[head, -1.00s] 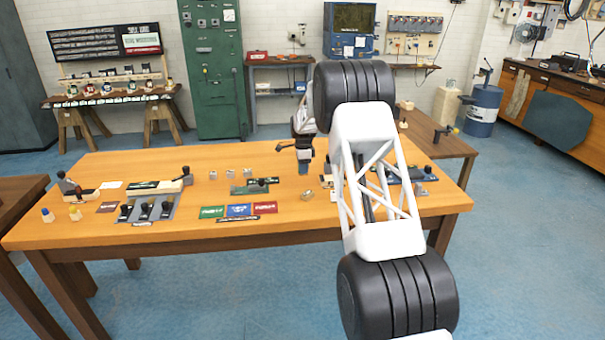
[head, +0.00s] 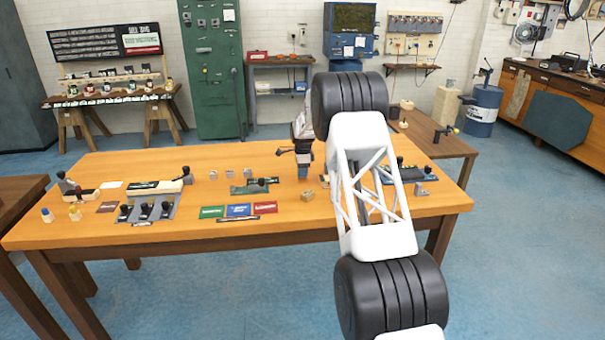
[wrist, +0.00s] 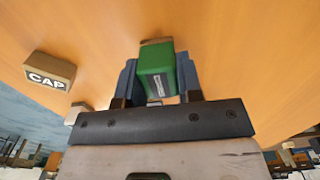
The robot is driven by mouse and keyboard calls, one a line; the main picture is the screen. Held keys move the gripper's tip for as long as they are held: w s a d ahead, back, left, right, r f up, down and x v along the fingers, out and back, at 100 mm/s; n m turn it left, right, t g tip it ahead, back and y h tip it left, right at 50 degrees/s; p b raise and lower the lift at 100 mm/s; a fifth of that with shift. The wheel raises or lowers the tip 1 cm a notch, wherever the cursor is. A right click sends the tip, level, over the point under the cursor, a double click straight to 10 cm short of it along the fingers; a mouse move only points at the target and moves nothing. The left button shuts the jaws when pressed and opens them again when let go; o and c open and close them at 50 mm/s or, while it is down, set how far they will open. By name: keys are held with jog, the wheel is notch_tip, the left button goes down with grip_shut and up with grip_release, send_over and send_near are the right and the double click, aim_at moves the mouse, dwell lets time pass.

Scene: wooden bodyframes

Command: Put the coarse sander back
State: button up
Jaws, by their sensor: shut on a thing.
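My gripper (wrist: 158,80) is shut on a green block (wrist: 157,74) with a tan end and a small pale label too small to read. The block sits between the two blue-grey fingers in the wrist view, above the wooden tabletop. Whether it touches the table I cannot tell. I cannot tell from its label whether it is the coarse sander. In the head view my gripper (head: 304,174) is over the middle of the table, behind a small tan block (head: 307,195). The held block cannot be made out there.
Green (head: 212,212), blue (head: 239,210) and red (head: 265,207) cards lie at the table's front middle. Black-knobbed tools (head: 146,209) stand on a grey base at left. A block marked CAP (wrist: 50,71) is left of my gripper in the wrist view. My arm hides part of the table's right side.

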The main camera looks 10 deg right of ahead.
jog(key=shift+f, duration=0.4)
jog(key=shift+f, duration=0.15)
jog(key=o, duration=0.9)
jog(key=shift+o, duration=0.2)
jog(key=shift+r, duration=0.2)
notch_tip(320, 180, up, 12)
dwell(0.5)
